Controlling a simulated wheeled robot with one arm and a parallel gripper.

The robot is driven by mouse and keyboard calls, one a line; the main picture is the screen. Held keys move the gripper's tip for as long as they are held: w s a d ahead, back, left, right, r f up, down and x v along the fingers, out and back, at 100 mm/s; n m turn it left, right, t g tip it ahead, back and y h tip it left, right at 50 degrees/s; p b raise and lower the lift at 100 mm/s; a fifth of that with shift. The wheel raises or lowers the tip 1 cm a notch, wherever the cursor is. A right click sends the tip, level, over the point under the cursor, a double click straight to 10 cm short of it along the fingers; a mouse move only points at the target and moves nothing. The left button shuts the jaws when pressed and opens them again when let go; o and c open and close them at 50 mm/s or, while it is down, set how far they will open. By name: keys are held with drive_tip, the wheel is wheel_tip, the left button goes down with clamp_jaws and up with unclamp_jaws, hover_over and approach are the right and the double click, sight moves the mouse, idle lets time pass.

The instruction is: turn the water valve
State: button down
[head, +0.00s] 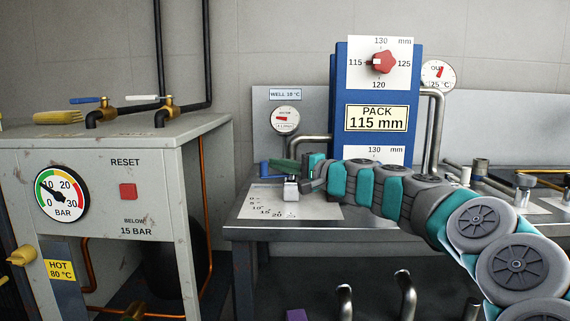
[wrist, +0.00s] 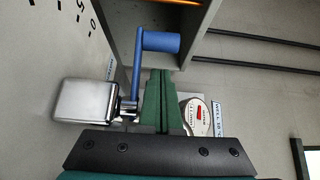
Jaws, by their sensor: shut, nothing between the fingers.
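The valve on the bench has a blue crank-like handle (head: 264,168) and a silver metal body (head: 291,189). A white plate (head: 268,205) with a scale from 0 to 20 lies under it. In the wrist view the blue handle (wrist: 138,65) rises from a stem beside the silver body (wrist: 85,100), its blue grip turned right. My gripper (wrist: 160,75) has its green fingers shut and empty, just right of the handle's arm; I cannot tell whether they touch it.
A grey cabinet (head: 150,165) with a pressure gauge (head: 61,194) stands at the left. A blue column (head: 410,130) with a red knob (head: 384,62) rises behind my arm. A round gauge (head: 286,118) hangs behind the valve, beside a bent pipe (head: 308,140).

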sight(275, 176)
drive_tip(key=shift+s+a, duration=0.2)
drive_tip(key=shift+s, duration=0.35)
drive_tip(key=shift+s+a, duration=0.15)
drive_tip(key=shift+s, duration=0.35)
drive_tip(key=shift+s+a+g+y, duration=0.1)
drive_tip(key=shift+s+g+y, duration=0.2)
drive_tip(key=shift+s+g, duration=0.15)
drive_tip(key=shift+w, duration=0.15)
